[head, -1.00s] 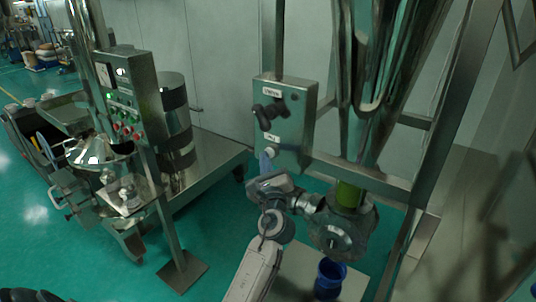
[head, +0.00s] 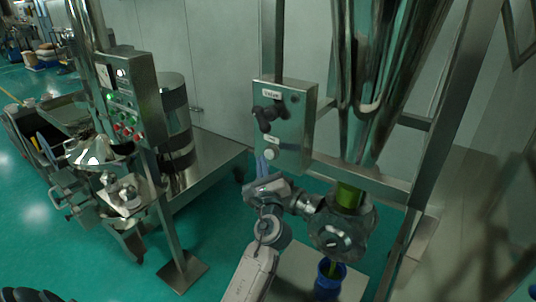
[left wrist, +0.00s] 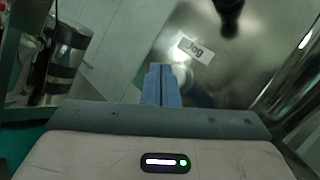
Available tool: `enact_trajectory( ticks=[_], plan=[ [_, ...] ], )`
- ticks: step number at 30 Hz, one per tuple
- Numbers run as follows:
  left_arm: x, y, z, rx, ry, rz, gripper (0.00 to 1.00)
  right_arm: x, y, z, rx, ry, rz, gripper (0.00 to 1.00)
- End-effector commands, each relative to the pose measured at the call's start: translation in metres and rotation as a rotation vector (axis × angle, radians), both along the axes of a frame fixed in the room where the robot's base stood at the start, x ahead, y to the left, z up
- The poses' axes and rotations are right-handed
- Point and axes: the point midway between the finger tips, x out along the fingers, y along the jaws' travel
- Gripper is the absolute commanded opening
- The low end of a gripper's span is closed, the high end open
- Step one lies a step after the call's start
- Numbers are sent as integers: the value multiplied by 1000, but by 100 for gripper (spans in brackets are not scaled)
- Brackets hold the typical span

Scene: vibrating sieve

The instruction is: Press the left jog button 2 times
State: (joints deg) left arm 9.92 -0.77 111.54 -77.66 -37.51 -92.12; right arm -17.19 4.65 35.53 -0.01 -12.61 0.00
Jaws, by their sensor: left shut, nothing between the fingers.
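The jog button (head: 269,154) is a pale round button low on the front of a steel control box (head: 292,130). In the left wrist view a white "Jog" label (left wrist: 196,50) shows above the pale button (left wrist: 185,76), which the fingers partly hide. My left gripper (head: 262,164) has blue fingers, shut and empty, pointing at the box just left of and below the button. The fingers also show in the left wrist view (left wrist: 162,82). I cannot tell whether the fingertips touch the box. My right gripper is not in view.
A black knob (head: 268,113) sticks out of the box above the button. A steel hopper (head: 385,75) and round valve housing (head: 342,232) stand to the right, above a blue bucket (head: 330,280). A second panel (head: 130,100) with several buttons stands left.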

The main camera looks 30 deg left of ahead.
Motion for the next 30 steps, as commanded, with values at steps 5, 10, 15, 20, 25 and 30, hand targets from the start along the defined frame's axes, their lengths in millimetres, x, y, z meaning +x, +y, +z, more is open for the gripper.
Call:
enact_trajectory(
  ticks=[5, 10, 15, 20, 25, 30],
  plan=[
    [-1, 0, 0, 0, 0, 0, 0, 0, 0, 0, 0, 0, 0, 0],
    [-3, 0, 0, 0, 0, 0, 0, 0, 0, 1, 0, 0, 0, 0],
    [-19, 2, 1, 1, 1, 0, 0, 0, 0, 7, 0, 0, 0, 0],
    [-35, 3, 0, 0, 1, 0, 0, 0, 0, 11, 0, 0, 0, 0],
    [-48, 4, 0, 1, 1, 0, 0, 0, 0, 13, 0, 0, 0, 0],
    [-51, 4, 0, 0, -1, 0, 0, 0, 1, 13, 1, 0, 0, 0]
  ],
)
